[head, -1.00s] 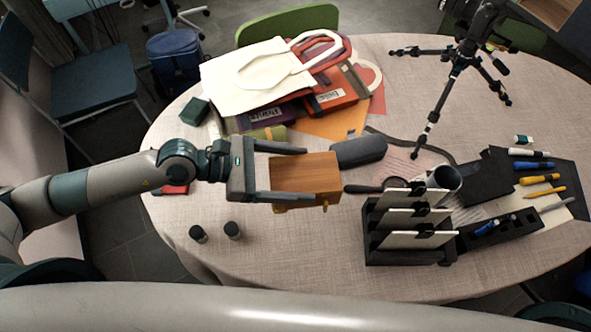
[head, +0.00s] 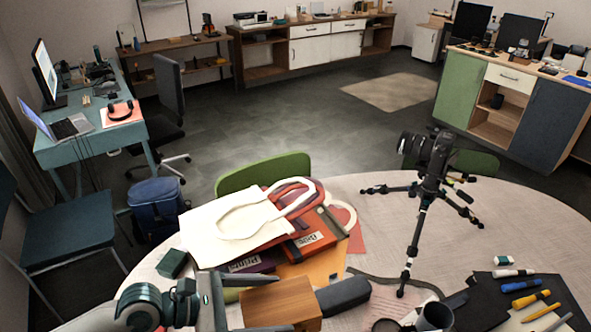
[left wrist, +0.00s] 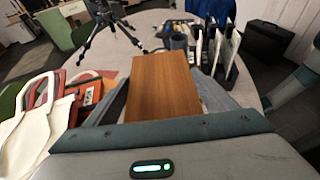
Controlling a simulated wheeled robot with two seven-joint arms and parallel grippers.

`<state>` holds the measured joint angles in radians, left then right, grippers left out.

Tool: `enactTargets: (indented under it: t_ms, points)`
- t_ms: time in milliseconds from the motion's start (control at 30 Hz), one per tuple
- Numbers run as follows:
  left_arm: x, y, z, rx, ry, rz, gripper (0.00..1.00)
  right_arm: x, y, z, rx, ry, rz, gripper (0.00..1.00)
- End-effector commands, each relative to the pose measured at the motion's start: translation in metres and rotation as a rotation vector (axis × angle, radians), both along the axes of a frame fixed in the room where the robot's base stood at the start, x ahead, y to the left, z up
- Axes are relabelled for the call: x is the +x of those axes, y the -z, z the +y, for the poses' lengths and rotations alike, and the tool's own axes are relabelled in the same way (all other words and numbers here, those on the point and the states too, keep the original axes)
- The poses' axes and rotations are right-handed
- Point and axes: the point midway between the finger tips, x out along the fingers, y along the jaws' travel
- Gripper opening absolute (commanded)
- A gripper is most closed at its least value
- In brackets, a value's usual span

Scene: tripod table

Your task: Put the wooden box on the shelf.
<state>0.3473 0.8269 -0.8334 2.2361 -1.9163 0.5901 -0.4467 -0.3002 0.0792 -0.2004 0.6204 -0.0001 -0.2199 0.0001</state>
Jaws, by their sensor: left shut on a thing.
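The wooden box (head: 278,298) is a plain brown block at the bottom of the head view. My left gripper (head: 287,305) is shut on it, with one finger along each side. The left wrist view also shows the box (left wrist: 163,85) between the two fingers, its flat top towards the camera. A brown open shelf unit (head: 178,43) stands against the far wall at the back left. A sideboard (head: 262,66) beside it also has open shelf bays. I cannot tell which is the task's shelf. My right gripper is not in view.
The round table (head: 370,195) carries bags, a dark case (head: 343,294), a camera tripod (head: 420,205) and several pens. A blue desk (head: 85,135), a chair (head: 80,225) and a blue backpack (head: 157,208) stand left. Open floor (head: 300,125) lies beyond the table.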

Motion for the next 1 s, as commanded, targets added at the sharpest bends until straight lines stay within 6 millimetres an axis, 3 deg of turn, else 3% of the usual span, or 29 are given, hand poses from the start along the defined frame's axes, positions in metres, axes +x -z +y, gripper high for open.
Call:
enactTargets:
  t_ms: [267, 500, 800, 1000]
  points:
    - [0.027, -0.032, 0.033, -0.015, -0.092, -0.007, 0.15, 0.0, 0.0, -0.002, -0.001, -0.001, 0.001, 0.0]
    - [0.044, -0.052, 0.074, -0.012, -0.181, -0.005, 0.15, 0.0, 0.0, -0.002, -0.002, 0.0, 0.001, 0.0]
    - [0.052, -0.066, 0.128, 0.003, -0.286, 0.008, 0.15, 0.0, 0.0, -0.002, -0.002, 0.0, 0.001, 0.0]
    - [0.052, -0.07, 0.148, 0.011, -0.323, 0.016, 0.15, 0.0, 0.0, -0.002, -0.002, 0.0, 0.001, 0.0]
